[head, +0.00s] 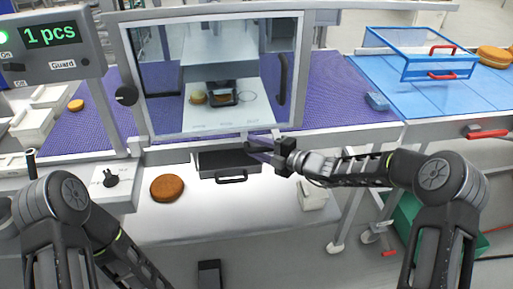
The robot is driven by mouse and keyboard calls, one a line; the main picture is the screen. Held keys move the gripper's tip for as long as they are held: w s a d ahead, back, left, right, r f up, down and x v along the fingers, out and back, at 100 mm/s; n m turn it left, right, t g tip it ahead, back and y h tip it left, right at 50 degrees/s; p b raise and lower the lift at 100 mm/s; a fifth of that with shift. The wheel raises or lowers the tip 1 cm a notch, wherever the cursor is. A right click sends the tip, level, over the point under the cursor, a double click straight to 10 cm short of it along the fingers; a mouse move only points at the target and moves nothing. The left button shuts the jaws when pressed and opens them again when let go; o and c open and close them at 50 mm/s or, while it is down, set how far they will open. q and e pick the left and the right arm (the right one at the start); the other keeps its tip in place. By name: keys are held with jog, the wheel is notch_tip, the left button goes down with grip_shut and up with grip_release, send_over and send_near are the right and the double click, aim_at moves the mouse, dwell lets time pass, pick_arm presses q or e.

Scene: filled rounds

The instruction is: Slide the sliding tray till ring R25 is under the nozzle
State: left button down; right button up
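A white plate (228,115), which seems to be the sliding tray, lies inside the machine behind the guard window. Faint ring outlines and small markings show on it, but I cannot read R25. A dark block (221,94) stands mid-plate, with a pale round piece (198,98) to its left and a ring outline (247,97) to its right. The nozzle cannot be made out clearly. My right gripper (258,149) is outside, just below the window's lower right edge; its finger opening is unclear. My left arm enters at lower left and its gripper is out of frame.
The guard door has a dark vertical handle (283,78). A dark drawer (226,160) with a handle sits below it. A brown round cake (167,188) lies on the white lower surface. A display (50,36) reads 1 pcs. A blue clear-sided guard (422,55) stands at right.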

jog(key=shift+d, duration=0.1)
jog(key=v, duration=0.7)
jog(key=shift+s+d+b, duration=0.25)
jog(key=shift+b, duration=0.1)
jog(key=s+a+f+n+g+h, duration=0.2)
jog(key=s+a+f+n+g, duration=0.15)
jog(key=s+f+n, duration=0.65)
jog(key=s+a+f+n+g+h, duration=0.25)
jog(key=s+f+n+g, duration=0.25)
jog(key=s+f+n, duration=0.5)
jog(key=s+f+n+h, duration=0.1)
jog(key=s+f+n, duration=0.4)
jog(key=s+n, duration=0.3)
jog(key=s+f+n+g+h, duration=0.1)
jog(key=s+f+n, duration=0.5)
jog(key=n, duration=1)
jog(key=s+h, duration=0.1)
jog(key=s, duration=0.1)
jog(key=shift+s+d+f, duration=0.3)
jog(key=shift+s+d, duration=0.05)
jog(key=shift+d, duration=0.05)
